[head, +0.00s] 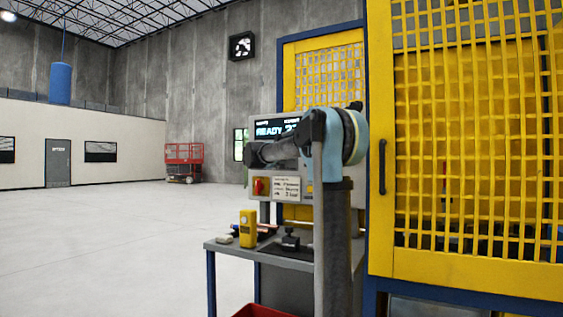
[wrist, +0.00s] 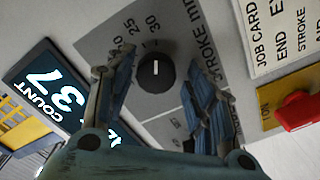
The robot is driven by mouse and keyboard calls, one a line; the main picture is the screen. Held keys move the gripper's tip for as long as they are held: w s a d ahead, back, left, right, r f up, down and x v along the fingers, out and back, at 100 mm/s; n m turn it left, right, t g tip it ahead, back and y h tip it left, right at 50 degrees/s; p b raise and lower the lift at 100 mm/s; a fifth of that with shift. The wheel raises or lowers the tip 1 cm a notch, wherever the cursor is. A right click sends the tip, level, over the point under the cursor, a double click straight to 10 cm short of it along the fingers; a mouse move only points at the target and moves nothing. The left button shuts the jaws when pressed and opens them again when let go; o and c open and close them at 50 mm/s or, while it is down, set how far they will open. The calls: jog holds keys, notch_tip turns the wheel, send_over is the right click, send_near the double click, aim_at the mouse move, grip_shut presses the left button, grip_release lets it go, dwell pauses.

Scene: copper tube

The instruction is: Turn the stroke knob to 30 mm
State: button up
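The stroke knob (wrist: 155,74) is round and black with a white pointer line, on a grey plate marked "STROKE mm". The numbers 25 and 30 show above it in the wrist view, which is turned on its side. The pointer points up in that view, toward the side near 30; its exact setting is hard to read. My gripper (wrist: 161,66) is open, with one finger on each side of the knob and visible gaps to it. In the head view my arm hides the knob.
A red switch (wrist: 299,111) on a yellow plate and a job card (wrist: 270,35) sit right of the knob; a display (wrist: 50,90) reading 37 is at left. Below the panel, a table (head: 270,258) holds a yellow device (head: 248,229). A yellow mesh guard (head: 465,268) stands at right.

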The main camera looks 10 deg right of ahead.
jog(key=shift+d, duration=0.1)
jog(key=shift+s, duration=0.1)
jog(key=v, duration=1.2)
dwell(0.4)
